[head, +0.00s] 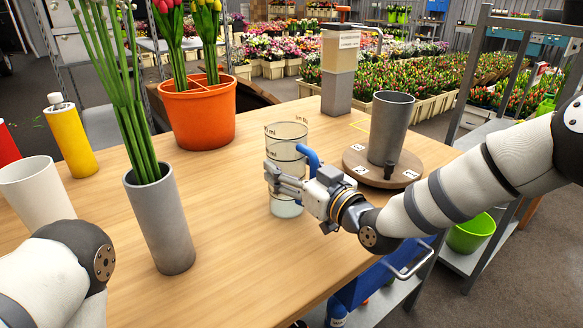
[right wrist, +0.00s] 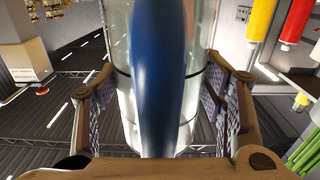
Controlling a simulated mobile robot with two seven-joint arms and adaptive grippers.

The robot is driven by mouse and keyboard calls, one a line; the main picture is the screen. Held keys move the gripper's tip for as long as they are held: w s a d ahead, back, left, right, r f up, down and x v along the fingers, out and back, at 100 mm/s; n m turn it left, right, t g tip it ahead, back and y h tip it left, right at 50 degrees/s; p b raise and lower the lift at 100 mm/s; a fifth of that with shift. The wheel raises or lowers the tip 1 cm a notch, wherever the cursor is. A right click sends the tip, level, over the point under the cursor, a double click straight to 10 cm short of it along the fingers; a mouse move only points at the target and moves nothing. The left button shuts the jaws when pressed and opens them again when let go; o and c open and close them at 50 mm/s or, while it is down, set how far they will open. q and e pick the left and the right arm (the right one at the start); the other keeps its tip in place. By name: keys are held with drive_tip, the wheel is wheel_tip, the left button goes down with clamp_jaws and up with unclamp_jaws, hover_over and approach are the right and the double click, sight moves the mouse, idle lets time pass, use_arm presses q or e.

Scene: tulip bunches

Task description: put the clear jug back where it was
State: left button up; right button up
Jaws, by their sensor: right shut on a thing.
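The clear jug (head: 287,140) has dark markings and a blue handle (head: 309,158). It stands upright near the middle of the wooden table; I cannot tell whether its base touches the top. My right gripper (head: 282,178) is shut on the jug, reaching in from the right. In the right wrist view the jug (right wrist: 127,75) fills the middle, with the blue handle in front and a finger of the gripper (right wrist: 160,110) on each side. My left arm shows at the lower left, but its gripper is out of the picture.
A grey vase (head: 157,225) of stems stands left of the jug. A grey cup (head: 390,128) sits on a round wooden stand (head: 355,170) to its right. An orange pot (head: 198,112) and a pump dispenser (head: 338,75) stand behind. The front middle is clear.

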drive_tip(key=shift+r, duration=0.2)
drive_tip(key=shift+f, duration=0.15)
drive_tip(key=o, duration=1.5)
drive_tip(key=shift+f, duration=0.1)
drive_tip(key=shift+o, duration=0.2)
drive_tip(key=shift+s+d+r, duration=0.15)
drive_tip(key=shift+s+r, duration=0.05)
drive_tip(key=shift+r, duration=0.1)
use_arm(q)
drive_tip(key=shift+w+r+t+p, duration=0.4)
drive_tip(key=shift+w+r+p, duration=0.4)
drive_tip(key=shift+w+r, duration=0.15)
use_arm(e)
drive_tip(key=v, duration=1.1)
drive_tip(key=shift+s+d, duration=0.15)
drive_tip(key=shift+s, duration=0.1)
drive_tip(key=shift+f, duration=0.15)
